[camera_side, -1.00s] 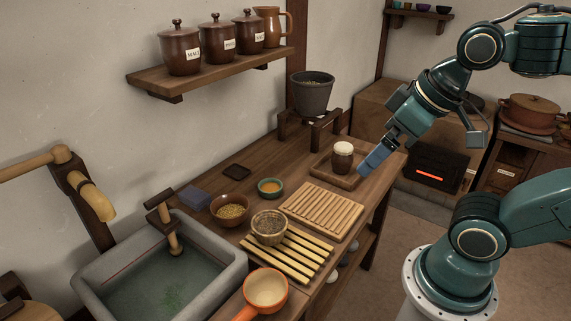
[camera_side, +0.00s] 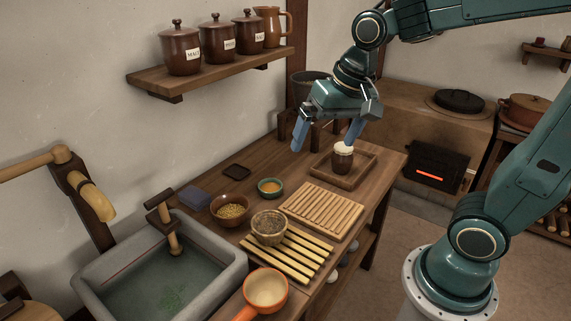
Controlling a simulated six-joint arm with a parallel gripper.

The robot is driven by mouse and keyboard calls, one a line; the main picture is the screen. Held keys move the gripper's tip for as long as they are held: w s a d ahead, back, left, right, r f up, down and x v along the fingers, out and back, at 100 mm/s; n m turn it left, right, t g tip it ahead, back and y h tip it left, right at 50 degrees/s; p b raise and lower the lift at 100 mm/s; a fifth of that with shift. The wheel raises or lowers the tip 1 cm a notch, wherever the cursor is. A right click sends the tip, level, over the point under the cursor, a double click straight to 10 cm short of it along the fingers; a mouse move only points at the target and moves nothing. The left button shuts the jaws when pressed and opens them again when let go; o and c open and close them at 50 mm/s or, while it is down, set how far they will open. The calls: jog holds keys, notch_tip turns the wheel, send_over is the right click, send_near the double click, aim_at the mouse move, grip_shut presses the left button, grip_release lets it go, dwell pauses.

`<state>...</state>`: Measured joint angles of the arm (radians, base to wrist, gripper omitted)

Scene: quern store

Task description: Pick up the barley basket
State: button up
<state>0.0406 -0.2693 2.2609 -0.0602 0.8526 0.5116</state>
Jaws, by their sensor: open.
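A small round woven basket (camera_side: 269,227) filled with dark grain sits on the slatted wooden rack (camera_side: 306,254) at the front of the counter, and it looks like the barley basket. My gripper (camera_side: 326,143) is open and empty, its blue fingers spread and pointing down. It is above the back part of the counter, beyond and to the right of the basket and well apart from it. The right finger is close to the pale-topped jar (camera_side: 343,160); I cannot tell whether they touch.
The jar stands in a wooden tray (camera_side: 369,164). A ribbed board (camera_side: 321,210) lies between my gripper and the basket. A bowl of yellow grain (camera_side: 230,209), a green bowl (camera_side: 269,187), an orange pan (camera_side: 265,290) and the stone sink (camera_side: 90,276) surround the basket. A shelf (camera_side: 210,74) holds jars.

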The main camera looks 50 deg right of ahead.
jog(key=w+f+m+g, duration=0.2)
jog(key=w+f+m, duration=0.3)
jog(key=w+f, duration=0.3)
jog(key=m+g+y, duration=0.1)
jog(key=m+g, duration=0.1)
jog(key=m, duration=0.3)
send_near(269, 229)
jog(key=shift+s+a+f, duration=0.15)
jog(key=shift+f, duration=1.2)
jog(key=shift+s+a+f, duration=0.1)
jog(key=shift+a+f, duration=0.05)
jog(key=shift+f, duration=1.15)
jog(key=shift+s+a+f, duration=0.1)
jog(key=shift+f, duration=1.2)
jog(key=c, duration=1)
jog(key=shift+r, duration=0.1)
notch_tip(269, 229, up, 20)
